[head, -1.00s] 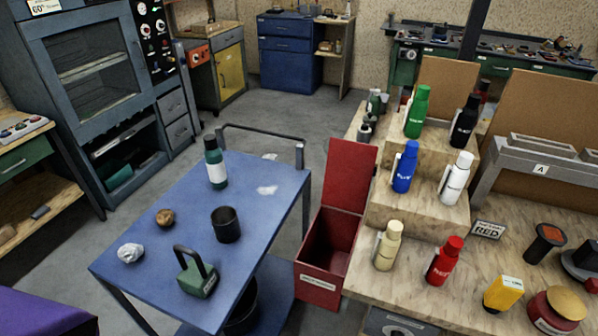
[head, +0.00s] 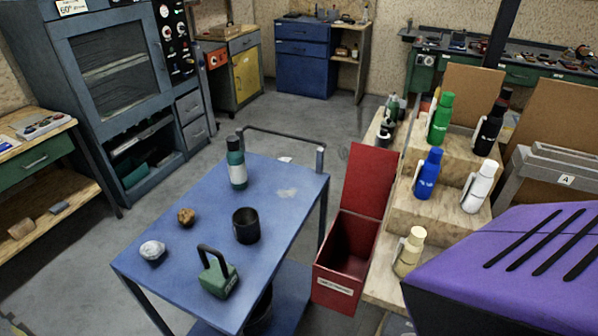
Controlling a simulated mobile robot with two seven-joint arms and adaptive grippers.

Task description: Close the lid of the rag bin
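The red rag bin (head: 338,284) stands between the blue cart and the wooden bench, with a label on its front. Its red lid (head: 369,192) stands raised, nearly upright, at the bin's back edge. The dark inside of the bin shows and looks empty from here. A purple and black part of my own arm covers the lower right of the head view. Neither gripper's fingers are in view.
The blue cart (head: 190,270) left of the bin carries a bottle (head: 236,165), a black cup (head: 246,226) and a green weight (head: 217,274). Bottles such as the cream one (head: 409,252) stand on the wooden steps close to the bin's right side.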

